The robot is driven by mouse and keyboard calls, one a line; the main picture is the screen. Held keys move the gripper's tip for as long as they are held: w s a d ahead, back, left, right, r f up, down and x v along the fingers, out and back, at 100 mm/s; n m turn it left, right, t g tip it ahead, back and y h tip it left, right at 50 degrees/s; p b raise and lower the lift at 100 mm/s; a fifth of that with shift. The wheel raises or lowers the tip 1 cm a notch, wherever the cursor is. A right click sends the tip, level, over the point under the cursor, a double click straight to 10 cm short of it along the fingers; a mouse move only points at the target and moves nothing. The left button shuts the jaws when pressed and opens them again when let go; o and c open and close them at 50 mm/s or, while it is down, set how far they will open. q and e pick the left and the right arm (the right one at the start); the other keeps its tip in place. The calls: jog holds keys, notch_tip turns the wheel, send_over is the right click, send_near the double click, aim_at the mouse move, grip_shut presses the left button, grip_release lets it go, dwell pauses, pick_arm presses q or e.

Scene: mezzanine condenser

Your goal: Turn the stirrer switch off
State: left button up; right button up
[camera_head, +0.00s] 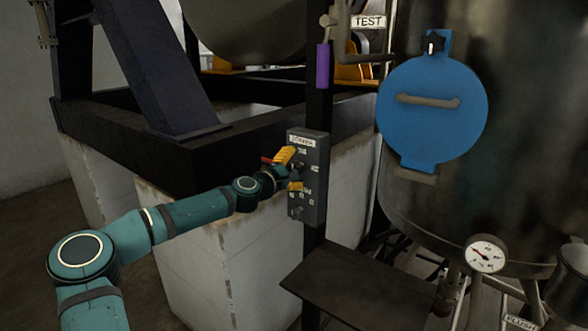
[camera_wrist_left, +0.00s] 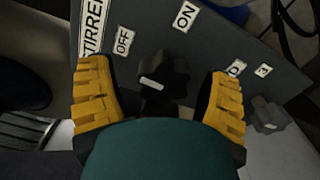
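The stirrer switch is a dark knob (camera_wrist_left: 165,75) with a pale mark, on a grey control box. In the left wrist view the box has a STIRRER label (camera_wrist_left: 93,28), an OFF label (camera_wrist_left: 123,41) and an ON label (camera_wrist_left: 185,16). I cannot tell for sure which label the knob points to. My left gripper (camera_wrist_left: 160,95) is open, its yellow fingers on either side of the knob with gaps between. In the head view the left gripper (camera_head: 290,172) is at the front of the control box (camera_head: 314,180) and hides part of it. My right gripper is not in view.
A second dark knob (camera_wrist_left: 269,115) sits on the box beside the right finger. A dark plate (camera_head: 360,285) juts out below the box. A tank with a blue hatch (camera_head: 433,120) and a gauge (camera_head: 486,254) stands at right. White blocks (camera_head: 230,260) stand behind my left arm.

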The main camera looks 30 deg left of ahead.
pick_arm(q)
jog(key=s, duration=1.2)
jog(key=shift+a, duration=0.4)
